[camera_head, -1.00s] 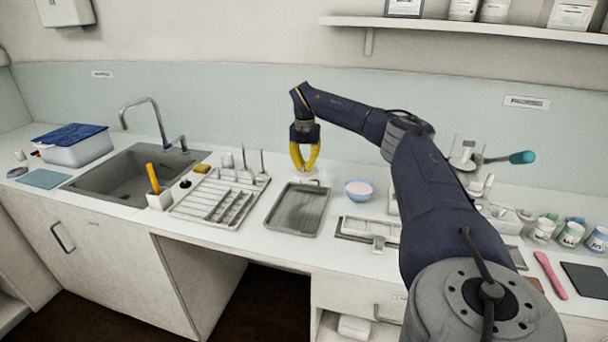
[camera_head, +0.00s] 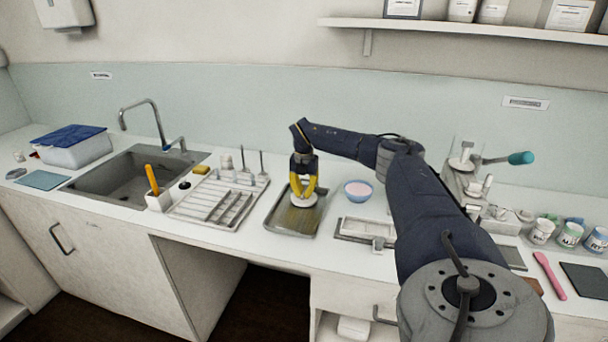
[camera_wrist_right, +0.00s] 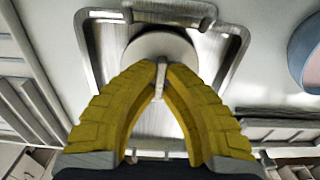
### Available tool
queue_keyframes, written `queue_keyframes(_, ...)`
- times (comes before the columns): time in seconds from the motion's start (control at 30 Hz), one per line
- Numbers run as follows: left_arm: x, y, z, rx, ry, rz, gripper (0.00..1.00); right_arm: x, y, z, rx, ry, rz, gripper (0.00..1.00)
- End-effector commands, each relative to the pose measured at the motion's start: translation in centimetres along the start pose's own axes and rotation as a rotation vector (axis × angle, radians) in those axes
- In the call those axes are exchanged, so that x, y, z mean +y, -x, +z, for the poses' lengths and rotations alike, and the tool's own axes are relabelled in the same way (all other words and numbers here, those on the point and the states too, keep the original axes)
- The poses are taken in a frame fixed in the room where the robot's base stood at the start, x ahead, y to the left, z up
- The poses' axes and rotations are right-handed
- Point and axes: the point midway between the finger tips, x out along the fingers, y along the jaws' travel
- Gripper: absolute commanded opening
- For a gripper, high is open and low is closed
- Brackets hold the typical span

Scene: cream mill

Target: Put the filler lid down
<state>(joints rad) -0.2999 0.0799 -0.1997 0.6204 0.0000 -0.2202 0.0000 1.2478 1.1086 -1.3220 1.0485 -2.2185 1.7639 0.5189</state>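The filler lid (camera_head: 304,201) is a pale round disc with a thin upright handle. My right gripper (camera_head: 302,190) is over the metal tray (camera_head: 283,231), with its yellow fingers pointing down at the lid. In the right wrist view the fingertips of my right gripper (camera_wrist_right: 160,68) close on the handle of the lid (camera_wrist_right: 160,45), which is over the tray floor. I cannot tell whether the lid touches the tray. My left gripper is not in view.
A drying rack (camera_head: 213,203) stands left of the tray, and a blue bowl (camera_head: 358,191) right of it. A flat pale case (camera_head: 367,229) lies at the front right. The sink (camera_head: 128,177) is further left.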

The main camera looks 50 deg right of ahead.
Motion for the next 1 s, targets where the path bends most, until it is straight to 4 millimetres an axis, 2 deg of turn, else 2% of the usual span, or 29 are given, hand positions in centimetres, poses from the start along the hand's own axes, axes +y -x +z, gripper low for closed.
queue_keyframes(0.4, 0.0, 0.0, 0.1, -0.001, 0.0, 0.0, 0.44, 0.0, -0.4, 0.0, -0.001, 0.0, 0.0, 0.0)
queue_keyframes(0.43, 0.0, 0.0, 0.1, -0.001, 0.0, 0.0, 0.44, 0.0, -0.4, 0.0, -0.001, 0.0, 0.001, 0.1)
queue_keyframes(0.6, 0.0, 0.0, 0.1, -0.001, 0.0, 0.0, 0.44, 0.0, -0.4, 0.0, -0.001, 0.0, 0.001, 0.28)
queue_keyframes(0.87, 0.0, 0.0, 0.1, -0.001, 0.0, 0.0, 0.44, 0.0, -0.2, 0.0, -0.001, 0.0, 0.001, 0.28)
queue_keyframes(1.0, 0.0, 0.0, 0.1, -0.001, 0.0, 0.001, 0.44, 0.1, 0.9, 0.1, -0.002, 0.0, 0.003, 0.28)
